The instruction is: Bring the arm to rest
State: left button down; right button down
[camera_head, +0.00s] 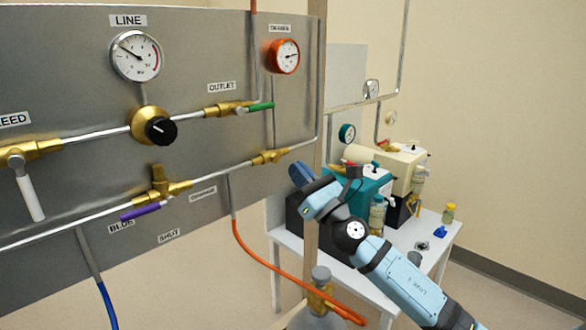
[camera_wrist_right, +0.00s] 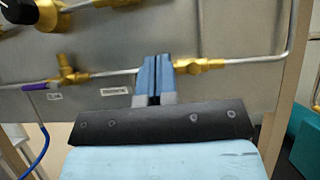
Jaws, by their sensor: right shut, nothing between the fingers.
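My right arm (camera_head: 400,280) is light blue with dark joints and reaches in from the lower right of the head view. Its gripper (camera_head: 300,174) is in front of the right edge of the grey panel (camera_head: 205,60). In the right wrist view the gripper (camera_wrist_right: 154,80) has its two blue fingers together with nothing between them. The fingers overlap the lower pipe and a brass fitting (camera_wrist_right: 200,65) in that view; I cannot tell the gap, but nothing is gripped. My left gripper is not in view.
The panel carries a line gauge (camera_head: 136,56), a black-knobbed regulator (camera_head: 158,131), an orange-rimmed gauge (camera_head: 283,56) and valves with green, purple and white handles. A white table (camera_head: 440,240) with pumps and small bottles stands behind my arm. An orange hose (camera_head: 262,262) hangs below the panel.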

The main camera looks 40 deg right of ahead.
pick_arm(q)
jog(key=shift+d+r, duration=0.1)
pick_arm(e)
jog(key=shift+f, duration=0.1)
